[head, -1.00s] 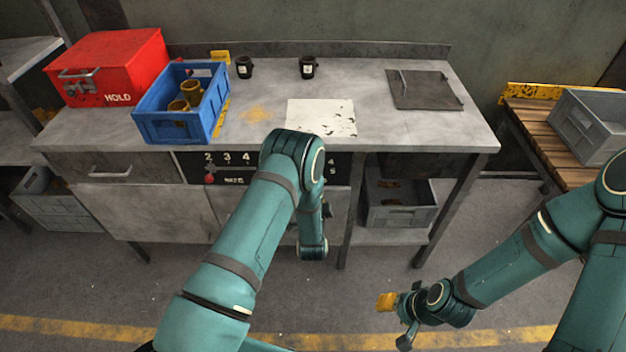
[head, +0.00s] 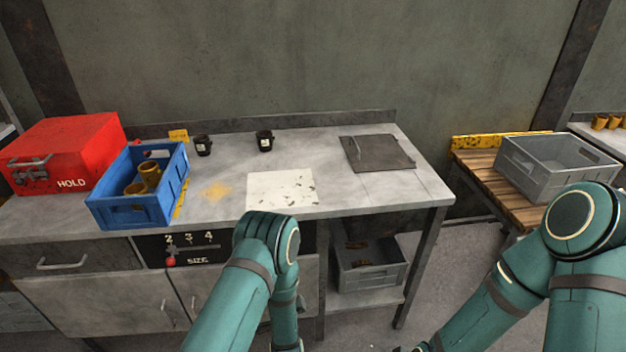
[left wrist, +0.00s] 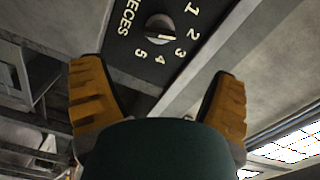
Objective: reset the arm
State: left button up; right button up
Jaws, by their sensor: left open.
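My left gripper (left wrist: 156,68) is open and empty in the left wrist view, with its two orange-padded fingers spread apart. A black panel marked PIECES with a round knob (left wrist: 160,28) and numbers shows beyond the fingers, apart from them. In the head view my left arm reaches up to the front edge of the workbench (head: 350,191), and its forearm hangs down in front. The left gripper itself is out of the head view. My right arm comes in at the lower right, and its gripper is below the picture's edge.
On the bench stand a red HOLD box (head: 65,155), a blue crate (head: 130,212) with brown cups, two black cups (head: 203,146) (head: 264,141), a pale sheet (head: 280,190) and a dark plate (head: 377,153). A grey crate (head: 525,182) stands on the wooden table (head: 480,182) to the right.

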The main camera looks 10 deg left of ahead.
pick_arm(q)
jog(key=s+d+f+n+g+h, duration=0.2)
jog(key=s+f+n+g+h, duration=0.25)
jog(key=s+n+g, duration=0.3)
jog(key=s+d+r+n+g+h, duration=0.1)
jog(key=s+d+n+g+h, duration=0.1)
jog(key=s+g, duration=0.2)
jog(key=s+d+r+n+g+h, duration=0.2)
jog(key=s+n+g, duration=0.1)
jog(key=s, duration=0.7)
jog(key=shift+s+d+g, duration=0.3)
jog(key=shift+d+g, duration=0.05)
jog(key=shift+g, duration=0.3)
